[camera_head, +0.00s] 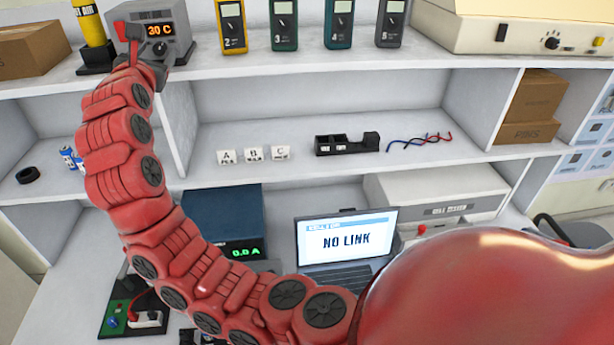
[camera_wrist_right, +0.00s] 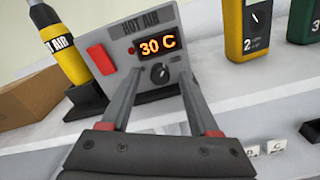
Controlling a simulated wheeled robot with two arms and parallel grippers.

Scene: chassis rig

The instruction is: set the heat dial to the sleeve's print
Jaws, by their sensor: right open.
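The grey hot air station (camera_head: 177,13) stands on the top shelf at the left, and its orange display (camera_head: 160,30) reads 30 C. In the right wrist view, its black heat dial (camera_wrist_right: 160,73) sits below the display (camera_wrist_right: 159,47), beside a red switch (camera_wrist_right: 101,59). My right gripper (camera_head: 143,52) is in front of the station. In the right wrist view, its fingers (camera_wrist_right: 160,82) are open, one on each side of the dial. I cannot tell whether they touch it. I see no sleeve print that I can read. My left gripper is out of view.
A yellow hot air tool (camera_head: 91,22) stands left of the station, and a yellow meter (camera_head: 231,25) stands to its right. The shelf edge (camera_head: 280,63) runs below my gripper. A black ring (camera_head: 27,174) and blue cans (camera_head: 70,158) lie on the middle shelf.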

